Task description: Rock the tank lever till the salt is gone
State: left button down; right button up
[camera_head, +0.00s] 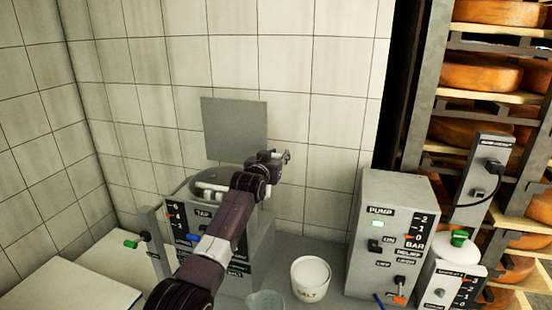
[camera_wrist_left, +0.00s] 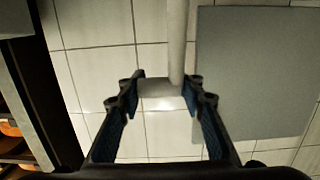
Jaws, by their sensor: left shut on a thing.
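The grey tank (camera_head: 177,262) stands against the tiled wall, with a number scale and orange mark on its front. Its open top shows a pale shape inside (camera_head: 207,187); I cannot tell whether that is salt. My left arm crosses in front of the tank and hides part of it. My left gripper (camera_head: 284,157) is above the tank's right side. In the left wrist view its fingers (camera_wrist_left: 162,98) are closed around a pale grey bar with a wider end (camera_wrist_left: 177,40), which looks like the tank lever. My right gripper is out of view.
A white tub marked SALT (camera_head: 311,276) and a clear cup (camera_head: 264,301) stand right of the tank. Farther right are a grey PUMP box (camera_head: 378,212) and racks of cheese wheels (camera_head: 488,75). A grey panel (camera_head: 234,128) hangs behind. A green-tipped handle (camera_head: 131,244) is at left.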

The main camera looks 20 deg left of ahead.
pick_arm(q)
jog(key=shift+w+d+f, duration=0.15)
jog(key=shift+w+f, duration=0.05)
jog(key=shift+w, duration=0.2)
jog(key=shift+w+f, duration=0.1)
jog(key=shift+f, duration=0.15)
jog(key=c, duration=2)
grip_release()
jog(key=o, duration=0.6)
jog(key=shift+r, duration=0.1)
jog(key=shift+s, duration=0.2)
jog(key=s+r, duration=0.1)
jog(key=s, duration=1)
jog(key=shift+s+a+r, duration=0.25)
jog(key=shift+s+r, duration=0.05)
jog(key=shift+s, duration=0.05)
